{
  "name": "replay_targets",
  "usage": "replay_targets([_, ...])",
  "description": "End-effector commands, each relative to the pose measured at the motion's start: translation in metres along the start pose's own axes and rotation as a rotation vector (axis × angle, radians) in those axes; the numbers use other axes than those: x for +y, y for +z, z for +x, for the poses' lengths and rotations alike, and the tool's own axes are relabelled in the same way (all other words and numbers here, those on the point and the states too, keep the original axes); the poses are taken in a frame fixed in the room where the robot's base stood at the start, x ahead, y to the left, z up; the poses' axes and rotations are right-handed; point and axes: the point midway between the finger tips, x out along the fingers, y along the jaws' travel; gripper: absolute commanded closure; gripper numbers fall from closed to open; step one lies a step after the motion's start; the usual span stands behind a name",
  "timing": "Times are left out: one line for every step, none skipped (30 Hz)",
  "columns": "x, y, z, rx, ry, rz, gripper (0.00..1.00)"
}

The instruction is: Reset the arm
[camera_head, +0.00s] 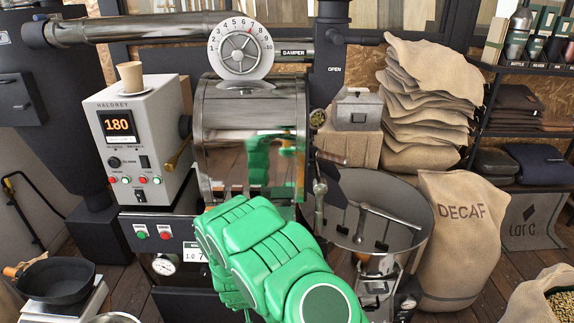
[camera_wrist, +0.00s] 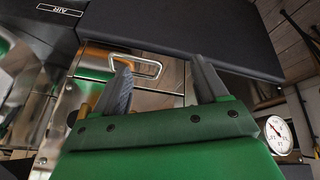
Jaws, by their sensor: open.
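My green arm rises from the bottom middle of the head view and reaches toward the front of the roaster drum (camera_head: 222,110). It hides my gripper in that view. In the wrist view my gripper (camera_wrist: 165,82) shows two dark grey fingers standing apart, with nothing between them. Behind the fingers is a metal panel with a bent wire handle (camera_wrist: 150,68). I cannot tell whether the fingers touch it.
A control box (camera_head: 138,135) with a paper cup (camera_head: 131,76) stands left. A round cooling tray (camera_head: 418,205) and a DECAF sack (camera_head: 465,245) are right. A dark pan (camera_head: 57,277) sits front left. A dark AIR panel (camera_wrist: 180,25) overhangs the fingers.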

Motion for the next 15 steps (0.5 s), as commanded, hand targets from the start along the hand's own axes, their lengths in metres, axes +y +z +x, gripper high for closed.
replay_targets([0.007,-0.009,-0.012,-0.001,-0.004,0.014,0.27])
replay_targets([0.011,-0.011,-0.017,-0.007,-0.008,0.021,0.27])
replay_targets([0.015,-0.012,-0.025,-0.018,-0.013,0.029,0.27])
replay_targets([0.018,-0.013,-0.03,-0.024,-0.017,0.035,0.27])
replay_targets([0.022,-0.016,-0.036,-0.029,-0.02,0.041,0.27])
replay_targets([0.027,-0.02,-0.045,-0.033,-0.025,0.049,0.27])
replay_targets([0.03,-0.021,-0.051,-0.039,-0.028,0.055,0.27])
replay_targets([0.033,-0.022,-0.057,-0.046,-0.032,0.06,0.27])
replay_targets([0.037,-0.023,-0.065,-0.056,-0.037,0.067,0.27])
replay_targets([0.041,-0.025,-0.071,-0.06,-0.041,0.074,0.27])
replay_targets([0.044,-0.028,-0.078,-0.063,-0.044,0.08,0.27])
replay_targets([0.049,-0.029,-0.086,-0.069,-0.048,0.088,0.27])
replay_targets([0.052,-0.03,-0.092,-0.077,-0.052,0.093,0.27])
replay_targets([0.055,-0.03,-0.098,-0.085,-0.056,0.098,0.27])
replay_targets([0.059,-0.031,-0.107,-0.092,-0.06,0.104,0.27])
